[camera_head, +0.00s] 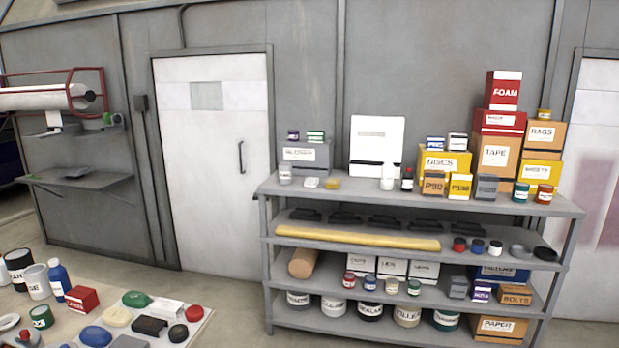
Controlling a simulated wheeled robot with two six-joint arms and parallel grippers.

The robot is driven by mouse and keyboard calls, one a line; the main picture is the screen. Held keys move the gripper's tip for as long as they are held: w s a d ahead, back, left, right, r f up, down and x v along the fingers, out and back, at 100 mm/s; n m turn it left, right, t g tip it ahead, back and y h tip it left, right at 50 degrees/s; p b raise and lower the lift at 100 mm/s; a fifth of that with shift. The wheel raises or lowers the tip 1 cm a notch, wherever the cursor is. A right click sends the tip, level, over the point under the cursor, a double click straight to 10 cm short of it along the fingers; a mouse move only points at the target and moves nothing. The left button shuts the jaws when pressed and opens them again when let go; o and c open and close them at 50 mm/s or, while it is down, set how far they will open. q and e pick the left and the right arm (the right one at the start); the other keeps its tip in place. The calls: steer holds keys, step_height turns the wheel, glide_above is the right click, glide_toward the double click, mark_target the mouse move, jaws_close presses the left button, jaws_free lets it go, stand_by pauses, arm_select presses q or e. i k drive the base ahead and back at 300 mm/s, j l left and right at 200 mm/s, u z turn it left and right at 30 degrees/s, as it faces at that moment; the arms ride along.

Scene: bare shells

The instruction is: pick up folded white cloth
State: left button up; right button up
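No item is plainly a folded white cloth. A small flat white item (311,182) lies on the top shelf near its left end; it is too small to tell if it is cloth. On the table at lower left, a pale cream rounded item (117,316) and a white block-like item (165,308) lie among other goods; I cannot tell whether either is folded cloth. Neither of my grippers is in view.
The grey shelf unit (420,200) stands against the wall, crowded with boxes, jars and tins. The table (200,325) at lower left holds several bottles, tubs and a red box (82,299). Bare floor (235,300) lies between them. A white door (215,150) is behind.

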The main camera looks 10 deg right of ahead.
mark_target(310, 182)
steer(key=i+l, duration=0.65)
steer(key=i, duration=0.3)
steer(key=i+l+u, duration=0.15)
steer(key=i+l, duration=0.5)
steer(key=i, duration=0.3)
steer(key=i+l, duration=0.75)
steer(key=i, duration=0.15)
steer(key=j+u, duration=0.05)
